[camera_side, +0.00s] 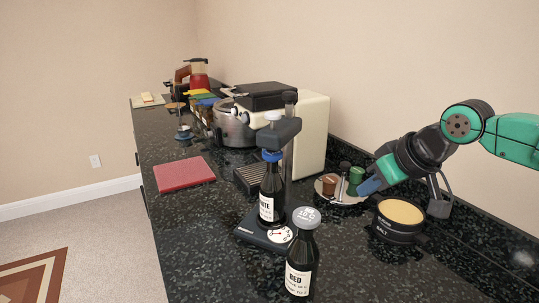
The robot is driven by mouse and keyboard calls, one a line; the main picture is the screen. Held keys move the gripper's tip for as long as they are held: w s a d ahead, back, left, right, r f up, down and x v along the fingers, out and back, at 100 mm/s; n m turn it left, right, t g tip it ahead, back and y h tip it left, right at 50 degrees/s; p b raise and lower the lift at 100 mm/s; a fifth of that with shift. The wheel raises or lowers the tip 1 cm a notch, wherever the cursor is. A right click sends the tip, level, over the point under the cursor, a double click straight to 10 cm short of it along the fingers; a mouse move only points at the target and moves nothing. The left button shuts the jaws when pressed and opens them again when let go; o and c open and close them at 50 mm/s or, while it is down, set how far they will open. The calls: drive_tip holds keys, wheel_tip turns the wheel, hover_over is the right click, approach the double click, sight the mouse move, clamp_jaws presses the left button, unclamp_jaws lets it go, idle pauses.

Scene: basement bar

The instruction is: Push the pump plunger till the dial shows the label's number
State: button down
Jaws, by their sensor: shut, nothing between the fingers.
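A second dark bottle, labelled "RED" (299,278), stands in front with a grey, marked cap; the marking is hard to read. My gripper (368,187) is shut and empty, right of the pump and apart from it.
A salt tub (398,226) stands below and right of my gripper. A round tray (340,199) with small cups is just left of it. A cream coffee machine (312,135) stands behind the pump. A red mat (184,174) lies at left.

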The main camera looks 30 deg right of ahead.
drive_tip(key=w+a+r, duration=0.2)
drive_tip(key=w+r, duration=0.1)
drive_tip(key=r, duration=0.4)
drive_tip(key=w+a+r+t, duration=0.1)
drive_tip(key=w+a+r, duration=0.1)
drive_tip(key=w+r, duration=0.2)
drive_tip(key=w+a+r, duration=0.2)
drive_tip(key=w+r, duration=0.1)
drive_tip(key=r, duration=0.7)
drive_tip(key=shift+w+t, duration=0.3)
drive_tip(key=shift+w, duration=0.05)
drive_tip(key=shift+a+f, duration=0.1)
hover_over(271, 112)
drive_tip(key=s, duration=0.2)
wheel_tip(271, 112, down, 7)
wheel_tip(271, 112, down, 3)
drive_tip(key=shift+r, duration=0.1)
drive_tip(key=shift+f, duration=0.65)
drive_tip(key=shift+f, duration=0.1)
